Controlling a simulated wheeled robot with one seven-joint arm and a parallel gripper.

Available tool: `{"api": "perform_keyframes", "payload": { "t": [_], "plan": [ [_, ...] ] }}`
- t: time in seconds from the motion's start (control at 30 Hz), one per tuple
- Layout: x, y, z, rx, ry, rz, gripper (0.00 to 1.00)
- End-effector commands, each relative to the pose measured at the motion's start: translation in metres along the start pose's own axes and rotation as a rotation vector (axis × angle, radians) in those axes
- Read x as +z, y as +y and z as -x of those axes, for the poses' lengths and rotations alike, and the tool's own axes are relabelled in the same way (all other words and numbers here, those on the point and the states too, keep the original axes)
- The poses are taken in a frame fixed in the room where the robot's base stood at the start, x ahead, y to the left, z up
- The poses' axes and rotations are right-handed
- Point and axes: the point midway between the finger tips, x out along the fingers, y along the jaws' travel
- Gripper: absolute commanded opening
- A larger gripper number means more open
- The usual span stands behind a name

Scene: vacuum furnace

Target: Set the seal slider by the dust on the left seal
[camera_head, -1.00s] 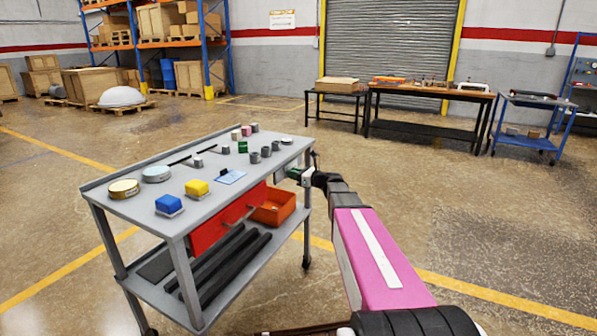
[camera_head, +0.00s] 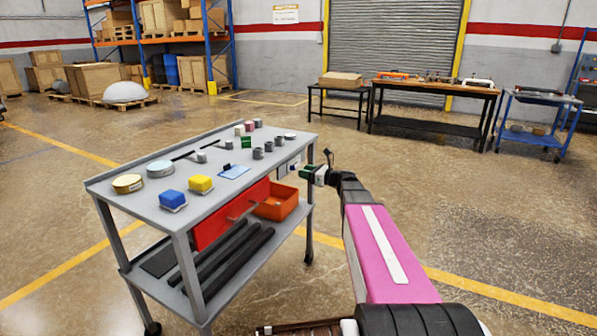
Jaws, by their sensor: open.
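A grey cart (camera_head: 104,192) stands at left with small parts on its top. Two round lidded discs sit near its left end, one yellow-topped (camera_head: 128,183) and one pale blue (camera_head: 160,168). Dark slots run along the top, with a small grey block (camera_head: 201,157) beside them that may be a slider. Dust and any seal markings are too small to make out. My gripper (camera_head: 306,172) is open and appears empty, just off the cart's right end, slightly below the top. A small pale panel (camera_head: 289,165) shows on the cart's side next to it.
An orange bin (camera_head: 276,206) sits beside a red drawer (camera_head: 215,226).

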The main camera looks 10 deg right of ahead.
Motion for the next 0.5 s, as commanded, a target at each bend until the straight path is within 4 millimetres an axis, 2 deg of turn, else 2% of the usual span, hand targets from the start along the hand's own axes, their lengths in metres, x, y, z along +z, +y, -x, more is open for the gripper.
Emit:
{"api": "perform_keyframes", "payload": {
  "t": [0.03,0.2,0.33,0.5],
  "plan": [
    [0.000,0.002,0.013,-0.002,0.000,0.000,0.43],
    [0.000,0.001,0.041,-0.002,0.001,0.000,0.43],
    [0.000,0.001,0.054,0.001,0.001,0.001,0.43],
    [0.000,0.001,0.062,0.001,0.001,0.001,0.43]
  ]
}}
